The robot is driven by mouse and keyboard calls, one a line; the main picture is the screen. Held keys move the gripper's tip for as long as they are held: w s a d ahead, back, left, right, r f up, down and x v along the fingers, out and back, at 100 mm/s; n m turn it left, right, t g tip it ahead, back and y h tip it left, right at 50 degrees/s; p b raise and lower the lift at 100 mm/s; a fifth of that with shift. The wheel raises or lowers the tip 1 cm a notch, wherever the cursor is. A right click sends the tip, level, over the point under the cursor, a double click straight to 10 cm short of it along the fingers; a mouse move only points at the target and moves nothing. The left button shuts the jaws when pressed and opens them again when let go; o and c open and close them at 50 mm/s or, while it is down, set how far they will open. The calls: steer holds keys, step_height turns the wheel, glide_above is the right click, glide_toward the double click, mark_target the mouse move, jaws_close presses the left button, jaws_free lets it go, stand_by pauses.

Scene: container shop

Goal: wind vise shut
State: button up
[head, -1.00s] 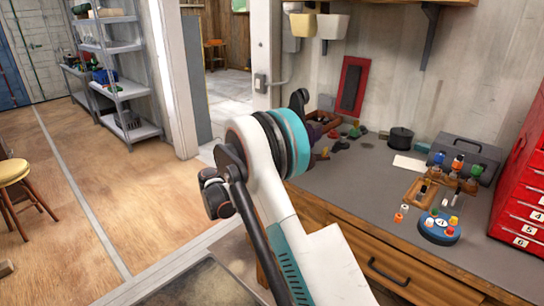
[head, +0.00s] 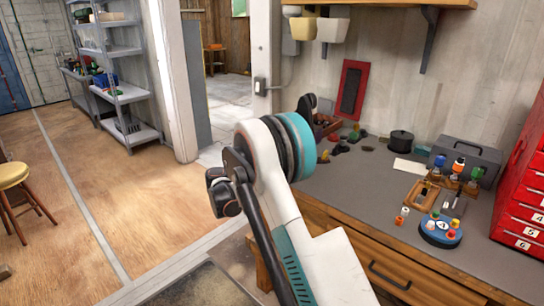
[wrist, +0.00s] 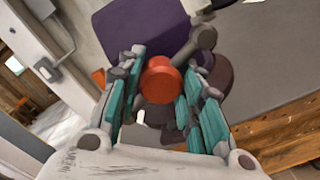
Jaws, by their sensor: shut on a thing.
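In the wrist view, a round orange-red knob (wrist: 160,80) sits between the teal-padded fingers of my gripper (wrist: 164,76), which is shut on it. A grey bar with a rounded end (wrist: 203,38) runs up and to the right from behind the knob. A purple block (wrist: 140,32), apparently the vise body, lies behind. The fingers and knob hide much of it, so the jaw gap cannot be told. In the head view my arm hides my gripper and most of the vise.
A red drawer cabinet (head: 525,185) stands at the right. Open floor (head: 120,200) lies left.

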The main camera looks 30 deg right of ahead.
steer(key=m, duration=0.4)
steer(key=shift+m, duration=0.4)
steer(key=m, duration=0.4)
steer(key=shift+y, duration=0.3)
steer(key=m, duration=0.4)
steer(key=shift+f+m, duration=0.1)
steer(key=shift+m, duration=0.3)
steer(key=m, duration=0.4)
steer(key=shift+s, duration=0.1)
stand_by(0.4)
steer(key=o, duration=1.1)
